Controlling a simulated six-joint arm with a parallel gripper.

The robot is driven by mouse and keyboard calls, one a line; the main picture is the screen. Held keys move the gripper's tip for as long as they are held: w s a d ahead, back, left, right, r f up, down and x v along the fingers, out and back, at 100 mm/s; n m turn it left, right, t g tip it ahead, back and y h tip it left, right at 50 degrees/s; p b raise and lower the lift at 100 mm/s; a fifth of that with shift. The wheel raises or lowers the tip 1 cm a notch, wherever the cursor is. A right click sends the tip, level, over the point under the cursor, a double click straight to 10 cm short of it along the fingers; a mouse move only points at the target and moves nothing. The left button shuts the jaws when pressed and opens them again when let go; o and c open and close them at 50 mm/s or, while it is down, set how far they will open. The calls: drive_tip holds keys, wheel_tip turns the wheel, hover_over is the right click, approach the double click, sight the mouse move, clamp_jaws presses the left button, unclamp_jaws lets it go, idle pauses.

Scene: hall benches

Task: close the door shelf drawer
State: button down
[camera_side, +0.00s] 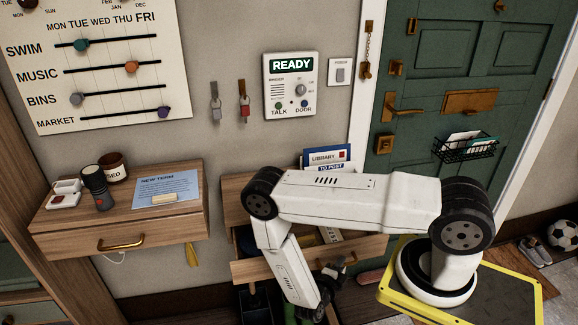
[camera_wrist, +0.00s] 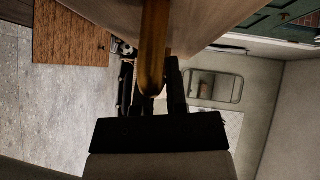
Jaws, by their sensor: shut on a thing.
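The door shelf (camera_side: 232,192) is a wooden wall shelf beside the green door, partly hidden behind my arm. Its drawer (camera_side: 255,272) stands pulled out, with its inside showing from above. My gripper (camera_side: 335,278) is at the front of this drawer in the side view. In the wrist view my gripper (camera_wrist: 150,92) has a dark finger on each side of the brass drawer handle (camera_wrist: 153,45) and is shut on it. The wooden drawer front (camera_wrist: 195,22) shows beside the handle. My arm hides part of the drawer in the side view.
Another wall shelf (camera_side: 190,170) with a shut drawer and brass handle is at the left. Blue-edged papers (camera_side: 328,157) stand on the door shelf. The green door (camera_side: 440,95) has a wire basket (camera_side: 466,149). A football (camera_side: 562,235) and shoes (camera_side: 536,251) lie at the right.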

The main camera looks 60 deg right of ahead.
sight(312, 241)
drive_tip(key=w+d, duration=1)
drive_tip(key=shift+w+d, duration=0.2)
drive_tip(key=c, duration=0.7)
unclamp_jaws()
drive_tip(key=shift+a, duration=0.15)
drive_tip(key=shift+a+r, duration=0.2)
drive_tip(key=shift+a, duration=1.05)
drive_tip(key=shift+a+r, duration=0.2)
drive_tip(key=shift+a, duration=1.05)
drive_tip(key=shift+a+r, duration=0.2)
drive_tip(key=shift+a, duration=1.05)
drive_tip(key=shift+r, duration=0.1)
